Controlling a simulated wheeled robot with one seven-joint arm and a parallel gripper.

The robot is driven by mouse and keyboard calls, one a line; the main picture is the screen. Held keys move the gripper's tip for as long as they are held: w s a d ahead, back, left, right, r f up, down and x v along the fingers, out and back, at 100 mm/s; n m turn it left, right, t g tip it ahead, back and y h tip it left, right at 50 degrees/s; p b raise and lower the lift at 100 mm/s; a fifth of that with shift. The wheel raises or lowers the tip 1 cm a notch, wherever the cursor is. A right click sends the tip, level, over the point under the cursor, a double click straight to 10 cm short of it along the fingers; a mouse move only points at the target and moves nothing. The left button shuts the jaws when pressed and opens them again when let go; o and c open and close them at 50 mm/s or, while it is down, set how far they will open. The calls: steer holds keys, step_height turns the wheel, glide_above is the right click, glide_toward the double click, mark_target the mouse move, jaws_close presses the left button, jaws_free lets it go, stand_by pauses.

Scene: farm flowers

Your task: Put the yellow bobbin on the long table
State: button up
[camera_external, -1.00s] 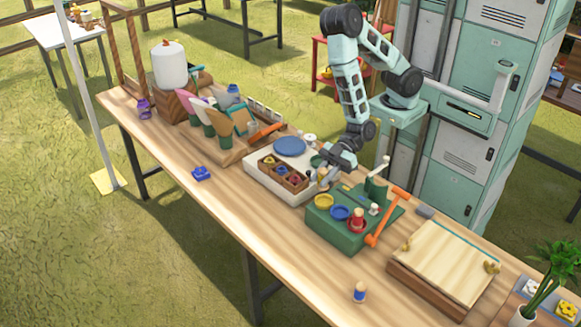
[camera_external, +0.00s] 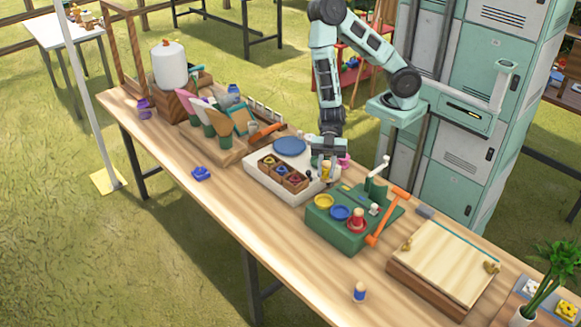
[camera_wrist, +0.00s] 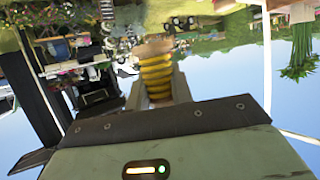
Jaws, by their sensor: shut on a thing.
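My gripper (camera_external: 326,170) is above the right end of the white tray, pointing down in the outside view. It is shut on the yellow bobbin (camera_external: 325,168). In the wrist view the yellow bobbin (camera_wrist: 156,75) sits between the two fingers, with yellow thread wound round a wooden core. The long table (camera_external: 225,205) is the wooden-topped one under the arm, running from upper left to lower right. I cannot tell how high the bobbin is above the tray.
The white tray (camera_external: 254,180) carries a blue disc (camera_external: 289,146) and a divided wooden box. A green block (camera_external: 323,231) with coloured cups and an orange handle stands to its right. A blue bobbin (camera_external: 360,291) stands near the front edge.

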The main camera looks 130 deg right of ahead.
steer(key=shift+f, duration=0.1)
steer(key=shift+f+p, duration=0.7)
steer(key=shift+f, duration=4)
steer(key=shift+f, duration=0.15)
steer(key=o, duration=0.9)
steer(key=shift+o, duration=0.2)
